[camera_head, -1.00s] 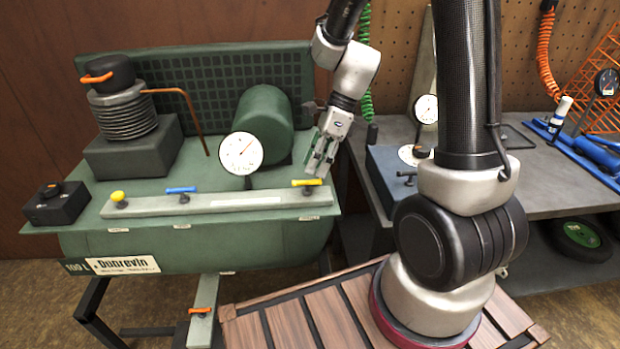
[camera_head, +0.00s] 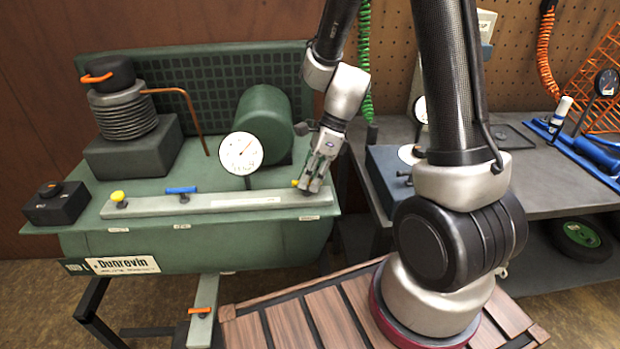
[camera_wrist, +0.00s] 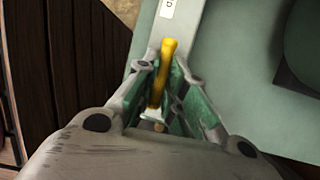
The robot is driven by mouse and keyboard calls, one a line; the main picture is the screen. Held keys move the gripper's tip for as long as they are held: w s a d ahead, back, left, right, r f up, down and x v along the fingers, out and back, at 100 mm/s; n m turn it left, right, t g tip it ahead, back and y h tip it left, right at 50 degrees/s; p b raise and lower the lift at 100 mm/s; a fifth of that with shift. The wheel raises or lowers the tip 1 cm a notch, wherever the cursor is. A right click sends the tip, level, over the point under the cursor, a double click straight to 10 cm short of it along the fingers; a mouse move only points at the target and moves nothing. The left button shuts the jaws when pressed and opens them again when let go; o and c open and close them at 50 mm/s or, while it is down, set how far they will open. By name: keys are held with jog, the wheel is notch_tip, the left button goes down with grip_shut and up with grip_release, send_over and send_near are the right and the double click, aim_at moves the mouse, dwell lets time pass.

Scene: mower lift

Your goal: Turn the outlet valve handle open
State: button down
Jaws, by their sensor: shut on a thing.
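The yellow lever handle (camera_head: 295,182) sits at the right end of the pale manifold bar (camera_head: 235,201) on the green compressor. My gripper (camera_head: 312,182) is lowered over it and hides most of it in the head view. In the wrist view the yellow handle (camera_wrist: 168,52) runs lengthwise between the two green-padded fingers of my gripper (camera_wrist: 163,78), which are shut on it. Its outer end sticks out beyond the fingertips. The label by it is too small or cut off to read fully.
A blue lever (camera_head: 181,190) and a yellow knob (camera_head: 118,197) stand further left on the bar. A pressure gauge (camera_head: 241,153) rises behind it. An orange lever (camera_head: 200,310) is below the tank. A grey workbench (camera_head: 480,175) stands to the right.

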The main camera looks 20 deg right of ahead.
jog(key=shift+w, duration=0.1)
jog(key=n, duration=0.2)
jog(key=n+g, duration=0.1)
jog(key=n, duration=0.1)
jog(key=shift+w+a+g+h, duration=0.1)
jog(key=shift+w+g+h, duration=0.05)
jog(key=shift+g+h, duration=0.15)
jog(key=n, duration=0.2)
jog(key=n+g+h, duration=0.1)
jog(key=n, duration=0.1)
jog(key=shift+w+a+g, duration=0.1)
jog(key=shift+w+g, duration=0.05)
jog(key=shift+g, duration=0.15)
jog(key=n+h, duration=0.1)
jog(key=n, duration=0.1)
jog(key=n+h, duration=0.1)
jog(key=n, duration=0.2)
jog(key=shift+a+g, duration=0.15)
jog(key=shift+g, duration=0.25)
jog(key=n+h, duration=0.2)
jog(key=n, duration=0.2)
jog(key=shift+a+n, duration=0.15)
jog(key=shift+n, duration=0.25)
jog(key=c, duration=1.5)
grip_release()
